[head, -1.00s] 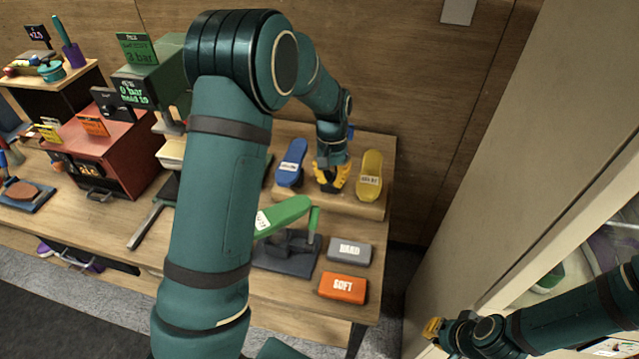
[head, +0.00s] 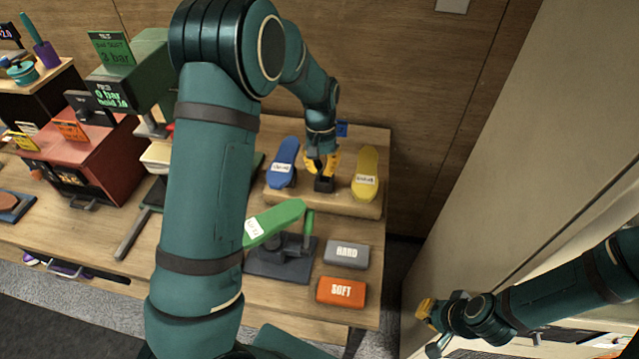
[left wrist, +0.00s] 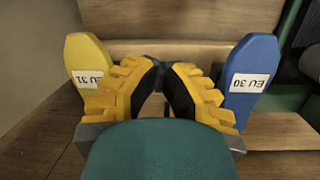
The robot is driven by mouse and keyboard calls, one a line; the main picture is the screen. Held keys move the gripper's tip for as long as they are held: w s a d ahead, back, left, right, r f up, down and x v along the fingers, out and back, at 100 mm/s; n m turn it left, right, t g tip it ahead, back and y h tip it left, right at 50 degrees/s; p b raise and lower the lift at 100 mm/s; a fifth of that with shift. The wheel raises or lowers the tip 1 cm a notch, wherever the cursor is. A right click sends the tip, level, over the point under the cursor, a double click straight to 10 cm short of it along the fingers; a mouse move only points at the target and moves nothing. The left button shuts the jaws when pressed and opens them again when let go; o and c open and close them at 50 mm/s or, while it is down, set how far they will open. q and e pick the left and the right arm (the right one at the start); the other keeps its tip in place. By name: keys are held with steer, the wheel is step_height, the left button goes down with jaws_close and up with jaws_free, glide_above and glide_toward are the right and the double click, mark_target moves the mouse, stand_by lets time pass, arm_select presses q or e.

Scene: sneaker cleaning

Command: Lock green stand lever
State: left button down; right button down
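The stand has a dark base (head: 280,266) and carries a green foot-shaped form (head: 275,222), tilted up to the right. Its green lever (head: 309,224) points upward beside the form's right end. My left gripper (head: 322,168) is behind and above the stand, over the wooden rack, apart from the lever. In the left wrist view its two yellow-and-black fingers (left wrist: 165,68) are close together with a narrow gap; whether their tips meet is unclear. My right gripper (head: 427,312) is at lower right, away from the table, its fingers too small to judge.
On the rack (head: 345,204), a blue form (head: 284,162) and a yellow form (head: 366,174) flank my left gripper. A grey HARD block (head: 346,254) and an orange SOFT block (head: 341,291) lie right of the stand. A red box (head: 80,150) is at left.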

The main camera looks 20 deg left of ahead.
mark_target(308, 230)
arm_select(q)
steer(key=s+d+f, duration=0.1)
steer(key=s+f, duration=0.3)
steer(key=f, duration=0.3)
steer(key=shift+s+f+p, duration=0.15)
steer(key=shift+s+p, duration=0.2)
steer(key=shift+s, duration=0.1)
steer(key=shift+s+d+r+p, duration=0.15)
steer(key=shift+s+r+p, duration=0.2)
steer(key=shift+s+r, duration=0.3)
steer(key=shift+w, duration=0.15)
